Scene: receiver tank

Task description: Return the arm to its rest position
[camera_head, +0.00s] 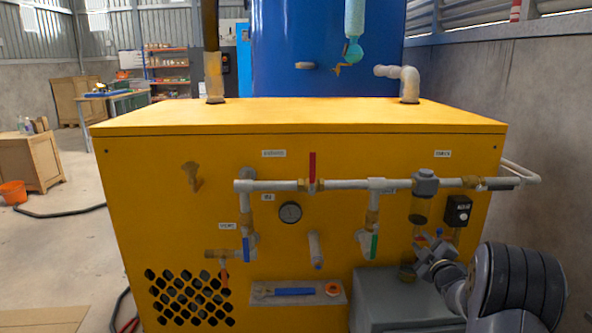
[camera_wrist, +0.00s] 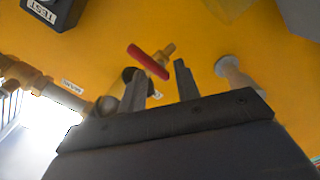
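My arm reaches in from the lower right of the head view, in front of the yellow cabinet (camera_head: 180,160). My gripper (camera_head: 428,238) is by the right part of the pipework, beside the clear bowl under the grey filter (camera_head: 425,183). I cannot tell whether it touches the bowl. In the wrist view the two dark fingers of my gripper (camera_wrist: 160,82) stand apart with nothing between them. Beyond the fingertips are the red valve handle (camera_wrist: 148,62) and yellow panel.
A black test box (camera_head: 457,210) is just right of my gripper. The white pipe (camera_head: 275,186) carries red, blue and green (camera_head: 374,246) handles. A grey box (camera_head: 400,292) stands below my gripper. A blue tank (camera_head: 320,50) rises behind; a concrete wall is at right.

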